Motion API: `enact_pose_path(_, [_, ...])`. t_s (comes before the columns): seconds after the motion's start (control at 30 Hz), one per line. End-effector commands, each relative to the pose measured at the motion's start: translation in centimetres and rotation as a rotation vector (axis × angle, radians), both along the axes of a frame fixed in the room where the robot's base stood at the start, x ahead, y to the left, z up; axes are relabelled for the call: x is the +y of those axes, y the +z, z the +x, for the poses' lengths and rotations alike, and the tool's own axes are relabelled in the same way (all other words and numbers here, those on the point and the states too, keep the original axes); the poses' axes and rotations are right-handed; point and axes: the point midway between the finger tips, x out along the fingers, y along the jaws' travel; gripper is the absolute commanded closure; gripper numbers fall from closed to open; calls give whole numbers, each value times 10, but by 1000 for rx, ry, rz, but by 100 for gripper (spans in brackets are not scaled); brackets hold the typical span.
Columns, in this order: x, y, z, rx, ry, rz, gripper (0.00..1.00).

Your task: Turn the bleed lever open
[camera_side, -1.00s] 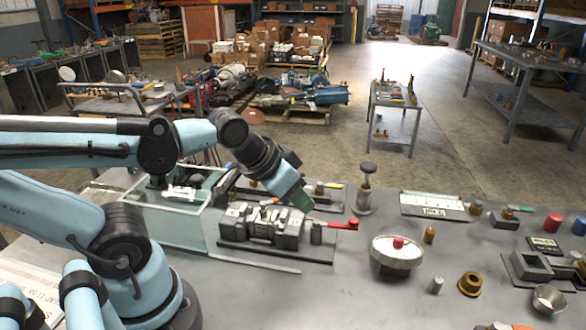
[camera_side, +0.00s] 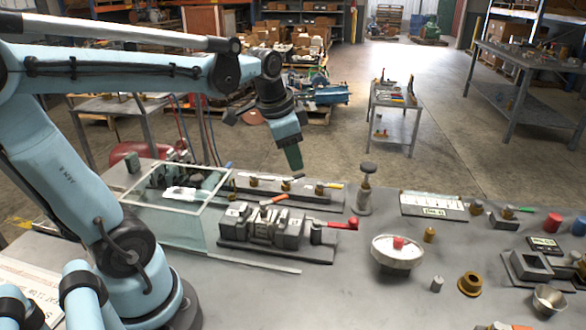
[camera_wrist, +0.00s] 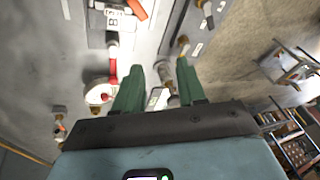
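A grey block fixture (camera_side: 235,222) stands on the bench with an orange lever (camera_side: 275,200) on top and a red lever (camera_side: 345,224) at its right end. The red lever also shows in the wrist view (camera_wrist: 112,72), as does the orange lever (camera_wrist: 138,10). No label tells me which is the bleed lever. My gripper (camera_side: 294,166) hangs above the rail, pointing down. In the wrist view its green fingers (camera_wrist: 160,82) are apart with nothing between them.
A clear-walled tank (camera_side: 165,227) stands left of the fixture. A dark-knobbed post (camera_side: 364,190) stands right of the rail. Loose brass parts and a cup (camera_side: 549,300) lie further right. Front-middle bench is clear.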

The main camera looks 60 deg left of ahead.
Motion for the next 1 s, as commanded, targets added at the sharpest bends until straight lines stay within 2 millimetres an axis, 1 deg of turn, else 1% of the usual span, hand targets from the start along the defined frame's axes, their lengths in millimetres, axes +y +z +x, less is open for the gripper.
enact_pose_path(0.03, [17,3,7,41,-30,14,60])
enact_pose_path(0.17, [56,6,16,147,-142,34,60])
enact_pose_path(0.2, [69,5,18,179,-177,34,60])
enact_pose_path(0.3, [98,3,21,246,-264,27,60])
enact_pose_path(0.4, [123,0,22,298,-339,12,60])
enact_pose_path(0.5, [139,-3,21,329,-394,-2,60])
enact_pose_path(0.6, [148,-5,19,345,-428,-12,60])
enact_pose_path(0.77, [151,-12,19,352,-443,-16,60])
enact_pose_path(0.87, [151,-22,19,352,-442,-15,60])
enact_pose_path(1.0, [151,-44,19,351,-441,-15,60])
